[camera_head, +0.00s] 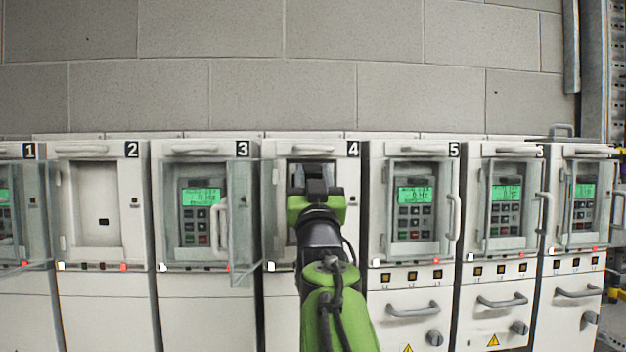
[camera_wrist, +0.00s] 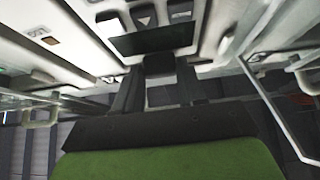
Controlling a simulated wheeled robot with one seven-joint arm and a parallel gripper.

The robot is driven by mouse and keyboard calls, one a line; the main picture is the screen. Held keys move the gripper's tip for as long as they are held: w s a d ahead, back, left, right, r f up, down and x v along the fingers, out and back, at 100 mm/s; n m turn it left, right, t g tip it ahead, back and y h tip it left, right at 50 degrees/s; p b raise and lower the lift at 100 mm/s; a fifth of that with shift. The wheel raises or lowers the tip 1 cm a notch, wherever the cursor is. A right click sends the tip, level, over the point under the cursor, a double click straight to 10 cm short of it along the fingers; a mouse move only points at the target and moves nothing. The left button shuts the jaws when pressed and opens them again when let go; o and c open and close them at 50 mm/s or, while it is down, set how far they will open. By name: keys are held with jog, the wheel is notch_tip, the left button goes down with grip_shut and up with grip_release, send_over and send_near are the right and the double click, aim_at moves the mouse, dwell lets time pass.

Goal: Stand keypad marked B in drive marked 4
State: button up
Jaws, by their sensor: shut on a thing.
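Drive 4 (camera_head: 352,200) stands in the middle of the row in the head view, with its clear door (camera_head: 273,215) swung open to the left. My gripper (camera_head: 315,182) is in front of its upper bay and hides most of the opening.
Drive 2 (camera_head: 78,200) has an empty bay. Drive 5 (camera_head: 448,262) holds a lit keypad behind a closed door with a handle.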

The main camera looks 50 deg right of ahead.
jog(key=shift+r, duration=0.1)
jog(key=shift+f+b, duration=1.4)
jog(key=shift+b, duration=0.1)
jog(key=shift+r, duration=0.1)
jog(key=o, duration=1.1)
jog(key=b+v, duration=0.7)
jog(key=v, duration=0.9)
